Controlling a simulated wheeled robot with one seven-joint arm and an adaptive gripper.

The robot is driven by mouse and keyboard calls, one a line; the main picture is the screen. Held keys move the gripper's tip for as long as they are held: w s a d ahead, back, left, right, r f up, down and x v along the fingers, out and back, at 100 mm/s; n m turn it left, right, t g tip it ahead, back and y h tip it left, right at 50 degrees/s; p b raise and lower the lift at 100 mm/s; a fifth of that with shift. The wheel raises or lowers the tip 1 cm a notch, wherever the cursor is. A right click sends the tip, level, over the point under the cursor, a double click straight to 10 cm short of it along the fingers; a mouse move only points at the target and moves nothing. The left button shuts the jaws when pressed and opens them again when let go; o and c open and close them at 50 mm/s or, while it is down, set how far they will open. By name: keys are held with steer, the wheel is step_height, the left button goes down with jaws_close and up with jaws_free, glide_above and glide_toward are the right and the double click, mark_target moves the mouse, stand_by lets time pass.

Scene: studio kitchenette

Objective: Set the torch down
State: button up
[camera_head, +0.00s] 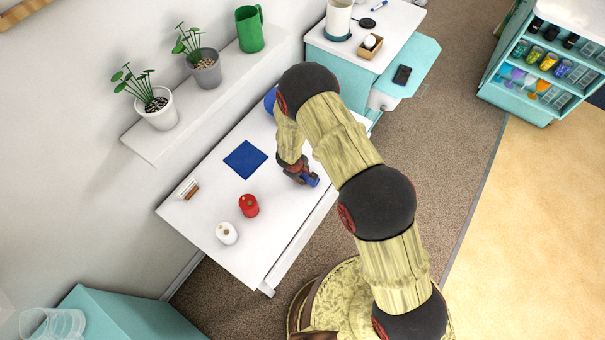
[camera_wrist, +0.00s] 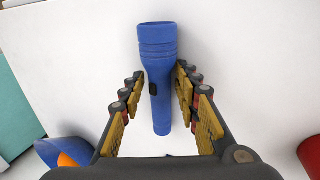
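The torch (camera_wrist: 160,85) is blue, with a wide ribbed head and a narrower handle with a dark button. In the wrist view it stretches between my two fingers, its head at the top. My gripper (camera_wrist: 160,76) is closed to about the torch's width, and its tips lie against the torch near the neck. In the head view my gripper (camera_head: 301,176) is low over the white table (camera_head: 215,215), by its front edge, with the torch (camera_head: 311,180) at its fingers. Whether the torch touches the tabletop cannot be told.
On the table are a blue square mat (camera_head: 245,159), a red pot-like item (camera_head: 249,205), a white one (camera_head: 227,233) and a small rack (camera_head: 188,188). A blue round object (camera_head: 270,100) is partly behind my arm. Bare tabletop lies between mat and front edge.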

steer(key=shift+o, duration=0.5)
steer(key=shift+r, duration=0.45)
steer(key=p+v, duration=0.4)
steer(key=v, duration=0.7)
steer(key=shift+r, duration=0.2)
